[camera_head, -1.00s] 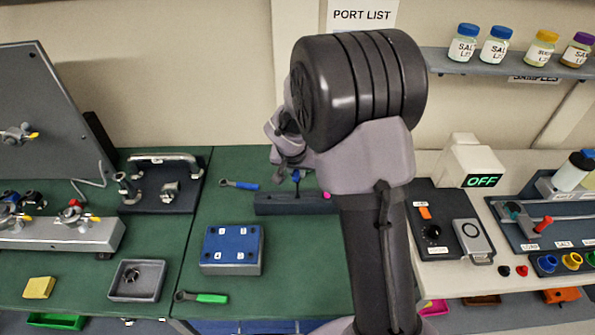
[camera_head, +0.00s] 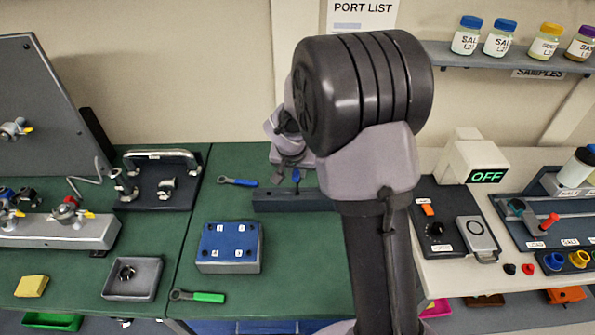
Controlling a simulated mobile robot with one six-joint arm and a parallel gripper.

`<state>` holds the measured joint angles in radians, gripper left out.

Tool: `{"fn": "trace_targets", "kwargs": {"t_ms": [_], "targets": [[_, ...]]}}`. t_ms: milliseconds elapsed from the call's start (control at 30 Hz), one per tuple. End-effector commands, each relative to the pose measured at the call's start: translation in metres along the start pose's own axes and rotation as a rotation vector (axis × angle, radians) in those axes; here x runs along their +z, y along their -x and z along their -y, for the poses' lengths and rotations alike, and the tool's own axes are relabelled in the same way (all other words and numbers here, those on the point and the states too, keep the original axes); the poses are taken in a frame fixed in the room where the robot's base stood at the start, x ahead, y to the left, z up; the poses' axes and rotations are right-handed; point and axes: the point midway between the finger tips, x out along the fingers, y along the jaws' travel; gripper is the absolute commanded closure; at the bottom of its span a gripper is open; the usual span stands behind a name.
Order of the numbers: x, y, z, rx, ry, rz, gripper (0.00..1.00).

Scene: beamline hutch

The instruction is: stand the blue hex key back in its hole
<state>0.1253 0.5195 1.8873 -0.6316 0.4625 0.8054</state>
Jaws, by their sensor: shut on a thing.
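The blue hex key (camera_head: 296,176) shows as a small blue piece just above the back edge of a long dark block (camera_head: 280,201) on the green bench. My gripper (camera_head: 287,170) is at the key, shut on it, with my wrist hiding much of the jaws. The key looks roughly upright. I cannot tell whether its lower end is in a hole or above the block. The block's right part is hidden behind my arm, and its holes are too small to make out.
A blue-handled wrench (camera_head: 237,182) lies left of the dark block. A blue-topped block (camera_head: 229,246) and a green-handled wrench (camera_head: 197,296) are nearer the front. A grey tray (camera_head: 113,291) stands to the left. Green bench between these is clear.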

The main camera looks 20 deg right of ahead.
Motion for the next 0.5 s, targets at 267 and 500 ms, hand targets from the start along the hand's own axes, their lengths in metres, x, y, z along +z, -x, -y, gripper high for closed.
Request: {"fn": "trace_targets", "kwargs": {"t_ms": [267,500], "targets": [[0.006,-0.014,0.0,0.0,-0.001,0.0,1.0],[0.011,-0.025,0.0,0.0,-0.002,0.0,1.0]]}}
